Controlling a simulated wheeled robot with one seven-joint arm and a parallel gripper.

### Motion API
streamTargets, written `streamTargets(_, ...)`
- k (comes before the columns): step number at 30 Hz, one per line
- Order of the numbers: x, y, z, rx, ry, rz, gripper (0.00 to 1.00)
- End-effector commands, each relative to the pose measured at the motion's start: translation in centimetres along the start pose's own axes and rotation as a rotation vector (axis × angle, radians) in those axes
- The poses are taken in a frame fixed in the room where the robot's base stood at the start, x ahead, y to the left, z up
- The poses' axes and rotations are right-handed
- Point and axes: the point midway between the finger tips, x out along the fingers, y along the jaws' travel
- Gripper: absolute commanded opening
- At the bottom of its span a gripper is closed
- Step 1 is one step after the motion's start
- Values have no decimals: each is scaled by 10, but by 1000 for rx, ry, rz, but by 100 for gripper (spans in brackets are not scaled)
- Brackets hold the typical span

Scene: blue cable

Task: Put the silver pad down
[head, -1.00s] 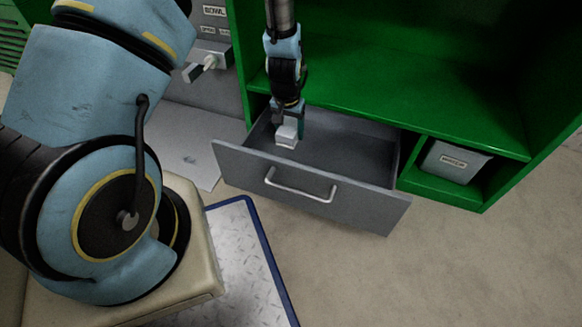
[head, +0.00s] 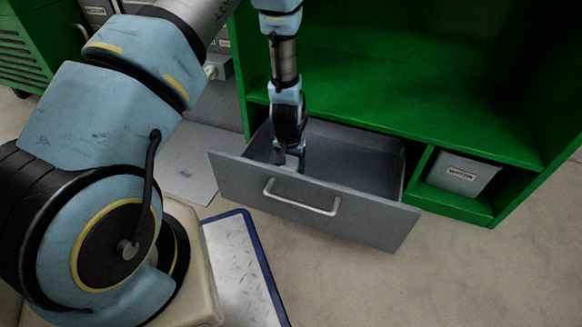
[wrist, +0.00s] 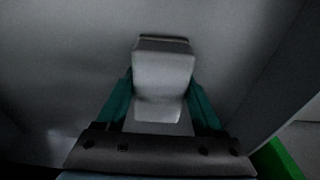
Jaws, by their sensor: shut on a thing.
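The silver pad (wrist: 163,75) is a pale, block-like piece between the two teal fingers of my gripper (wrist: 161,100) in the wrist view. My gripper is shut on it. In the head view my gripper (head: 290,156) points down inside the open grey drawer (head: 345,165), near its left front part. The drawer's front panel hides most of the pad there. In the wrist view a grey surface lies behind the pad. I cannot tell whether the pad touches the drawer floor.
The drawer's front panel (head: 310,205) with its bar handle (head: 300,198) stands pulled out from the green cabinet (head: 420,110). A labelled grey bin (head: 458,174) sits in the cubby at right. The drawer's right side is empty. A blue-edged metal plate (head: 240,265) lies on the floor.

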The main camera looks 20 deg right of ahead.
Motion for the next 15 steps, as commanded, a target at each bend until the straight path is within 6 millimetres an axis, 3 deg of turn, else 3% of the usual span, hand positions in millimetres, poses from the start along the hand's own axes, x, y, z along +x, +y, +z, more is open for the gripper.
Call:
streamTargets(5,4,0,1,0,-1,0,0)
streamTargets(6,3,0,1,0,-1,0,74)
streamTargets(13,3,0,1,0,-1,0,100)
streamTargets(15,3,0,1,0,-1,0,100)
